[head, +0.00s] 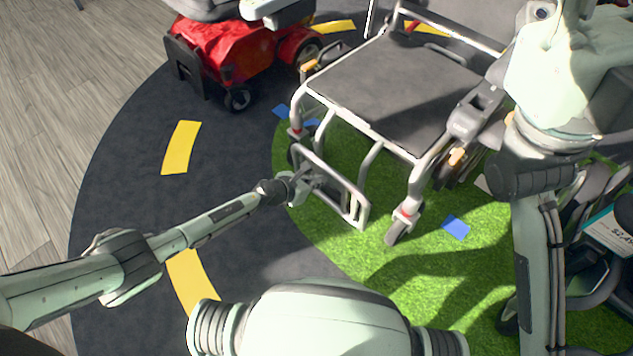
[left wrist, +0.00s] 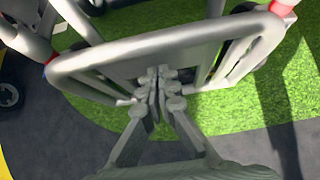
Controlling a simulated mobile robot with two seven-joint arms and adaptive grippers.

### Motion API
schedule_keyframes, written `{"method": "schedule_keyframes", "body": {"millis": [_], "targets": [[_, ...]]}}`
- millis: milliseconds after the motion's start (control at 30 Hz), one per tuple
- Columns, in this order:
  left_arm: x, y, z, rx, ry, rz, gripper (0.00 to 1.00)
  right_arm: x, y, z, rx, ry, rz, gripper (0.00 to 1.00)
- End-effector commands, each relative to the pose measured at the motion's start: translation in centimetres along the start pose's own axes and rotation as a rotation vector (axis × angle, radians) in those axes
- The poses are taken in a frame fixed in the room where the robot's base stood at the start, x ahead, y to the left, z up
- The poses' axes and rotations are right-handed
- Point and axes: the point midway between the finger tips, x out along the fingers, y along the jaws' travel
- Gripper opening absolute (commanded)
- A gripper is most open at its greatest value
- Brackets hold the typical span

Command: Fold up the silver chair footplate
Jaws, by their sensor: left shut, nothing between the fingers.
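The silver chair (head: 388,92) with a dark grey seat stands with its front toward me in the head view. Its footplate (head: 332,174) is a silver tubular frame at the chair's front, low over the green mat. It fills the upper middle of the left wrist view (left wrist: 130,52). My left gripper (head: 304,184) is at the footplate's near side, in front of the chair. In the left wrist view its fingers (left wrist: 160,84) are closed together with nothing between them, overlapping the footplate's near edge. Whether they touch it is unclear. My right gripper is not visible.
A red scooter (head: 240,45) stands at the upper left. The green mat (head: 450,285) lies under the chair, with dark floor (head: 130,190) and yellow dashes around it. Another vehicle (head: 600,270) is at the right edge.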

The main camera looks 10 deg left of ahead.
Motion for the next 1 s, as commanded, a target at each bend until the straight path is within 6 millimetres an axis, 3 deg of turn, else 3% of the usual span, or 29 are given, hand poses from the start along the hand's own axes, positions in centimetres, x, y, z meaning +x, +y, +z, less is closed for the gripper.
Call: {"method": "schedule_keyframes", "body": {"millis": [400, 1000], "targets": [[1.1, 0.0, 1.2, -0.001, 0.001, 0.000, 0.00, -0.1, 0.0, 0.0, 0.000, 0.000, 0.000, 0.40], [-4.3, 0.0, -0.7, -0.001, 0.002, 0.000, 0.00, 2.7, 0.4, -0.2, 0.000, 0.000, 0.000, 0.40]]}}
